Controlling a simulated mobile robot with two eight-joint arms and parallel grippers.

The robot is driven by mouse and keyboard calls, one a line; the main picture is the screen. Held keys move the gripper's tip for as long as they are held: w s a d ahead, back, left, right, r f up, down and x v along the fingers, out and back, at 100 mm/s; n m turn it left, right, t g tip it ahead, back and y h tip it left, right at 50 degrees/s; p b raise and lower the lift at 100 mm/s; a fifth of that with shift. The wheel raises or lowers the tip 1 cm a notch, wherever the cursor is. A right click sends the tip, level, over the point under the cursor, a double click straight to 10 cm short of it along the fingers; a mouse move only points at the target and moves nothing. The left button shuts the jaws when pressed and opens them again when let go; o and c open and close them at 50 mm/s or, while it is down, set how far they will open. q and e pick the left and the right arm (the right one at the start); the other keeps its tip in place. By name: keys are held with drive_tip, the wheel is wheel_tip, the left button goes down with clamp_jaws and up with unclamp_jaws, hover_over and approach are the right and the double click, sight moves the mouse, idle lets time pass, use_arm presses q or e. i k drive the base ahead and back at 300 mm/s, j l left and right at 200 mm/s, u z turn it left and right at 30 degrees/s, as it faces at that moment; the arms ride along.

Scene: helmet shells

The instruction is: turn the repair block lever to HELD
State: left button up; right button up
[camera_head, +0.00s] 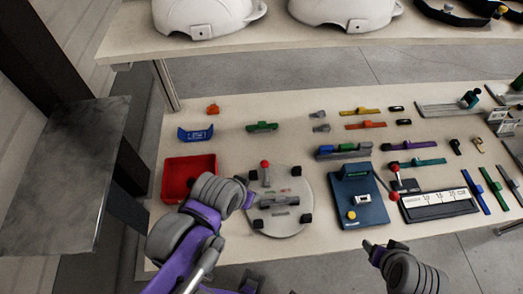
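A dark blue block (345,205) lies on the table right of centre, with a green label strip, a small white window and a yellow knob. Red ball knobs (394,196) on dark stems stand at its right side. I cannot tell which block they belong to, and no HELD mark is readable. A round grey plate (290,225) with black corner pads and a red-topped post (265,164) lies left of it. My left gripper (248,192) is over this plate's left edge, its fingers partly hidden. My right gripper (378,247) is at the table's front edge, below the blue block.
A red tray (188,172) is left of my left gripper. A black block with a white scale (438,204) and coloured bars (410,145) crowd the right. White helmet shells (205,14) stand on a raised shelf (275,38) behind. Bare table lies around the green piece (262,127).

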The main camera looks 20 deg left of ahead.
sight(264, 165)
drive_tip(key=k+l+u, duration=0.1)
drive_tip(key=u, duration=0.95)
